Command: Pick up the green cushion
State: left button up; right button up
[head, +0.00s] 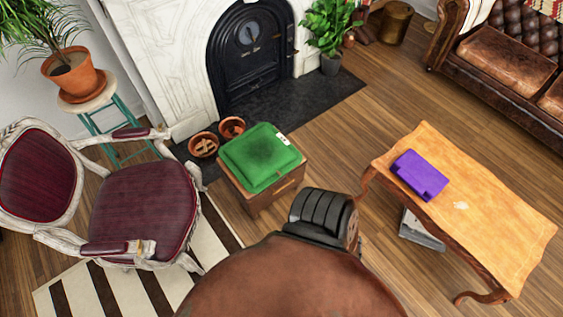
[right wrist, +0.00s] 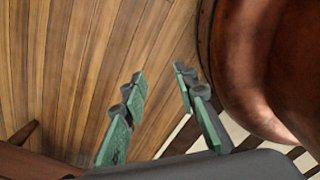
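The green cushion (head: 262,157) lies flat on top of a low wooden box (head: 272,198) in front of the fireplace, in the head view. It has a dark patch in its middle and a small white tag at its right corner. The cushion is not in that view. Neither gripper shows in the head view.
A large brown rounded surface (head: 290,285) fills the bottom middle, with a black ribbed object (head: 322,215) at its edge. A burgundy armchair (head: 145,205) stands left of the box. A wooden table (head: 480,215) with a purple item (head: 419,174) stands right. Floor between box and table is clear.

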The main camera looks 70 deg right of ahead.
aim_at(255, 157)
jog(key=k, duration=0.35)
jog(key=z, duration=0.85)
